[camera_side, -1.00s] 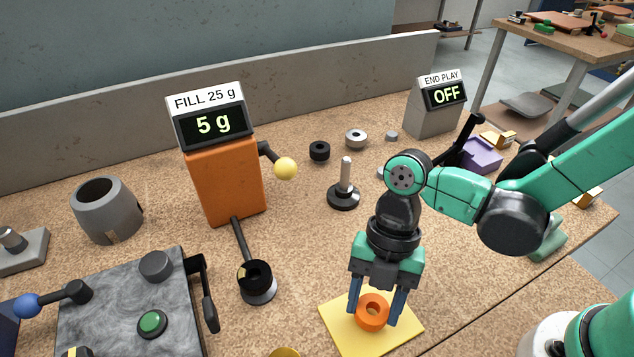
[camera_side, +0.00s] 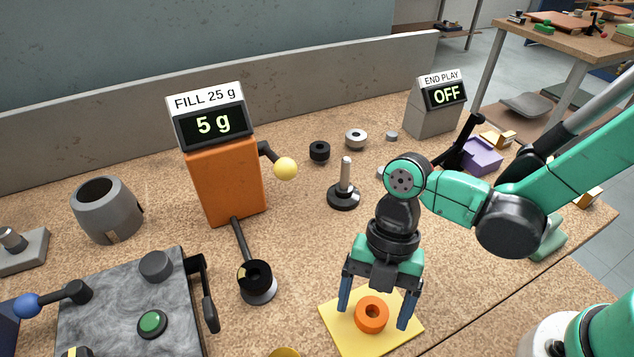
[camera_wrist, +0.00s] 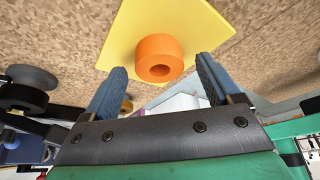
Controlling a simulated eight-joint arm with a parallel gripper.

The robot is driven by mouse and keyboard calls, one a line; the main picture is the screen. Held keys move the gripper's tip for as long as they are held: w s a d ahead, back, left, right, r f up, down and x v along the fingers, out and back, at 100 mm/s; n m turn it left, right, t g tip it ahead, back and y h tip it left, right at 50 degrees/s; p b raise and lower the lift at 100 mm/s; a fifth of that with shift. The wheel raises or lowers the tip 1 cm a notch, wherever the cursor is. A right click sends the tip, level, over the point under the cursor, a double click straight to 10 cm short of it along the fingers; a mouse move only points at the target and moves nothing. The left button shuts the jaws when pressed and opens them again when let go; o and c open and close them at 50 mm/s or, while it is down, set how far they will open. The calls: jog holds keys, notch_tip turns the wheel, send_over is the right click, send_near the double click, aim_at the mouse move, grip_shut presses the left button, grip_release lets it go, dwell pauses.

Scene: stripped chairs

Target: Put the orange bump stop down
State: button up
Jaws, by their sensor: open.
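The orange bump stop (camera_side: 372,315) is a thick ring with a hole through it. It rests on a yellow square mat (camera_side: 345,338) at the front of the bench. My gripper (camera_side: 374,312) is open, with one blue finger on each side of the bump stop and a gap to both. In the wrist view the bump stop (camera_wrist: 160,58) sits on the yellow mat (camera_wrist: 205,28), between and beyond the open fingertips of my gripper (camera_wrist: 160,75). Nothing is held.
An orange dispenser (camera_side: 225,182) reads 5 g. A post on a black base (camera_side: 344,193) stands behind my gripper. Black and silver rings (camera_side: 356,139) lie further back. A grey plate with a green button (camera_side: 152,323) is at left. Bare bench lies between mat and post.

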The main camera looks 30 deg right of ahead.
jog(key=v, duration=1.2)
jog(key=w+d+m+t+h, duration=0.1)
jog(key=d+m+t, duration=0.4)
jog(key=m, duration=0.8)
jog(key=w+d+r+m+t+h, duration=0.1)
jog(key=w+d+m+t+h, duration=0.1)
jog(key=d+m+t, duration=0.3)
jog(key=d+m, duration=0.4)
jog(key=m, duration=0.5)
jog(key=shift+w+t, duration=0.2)
jog(key=shift+t, duration=0.1)
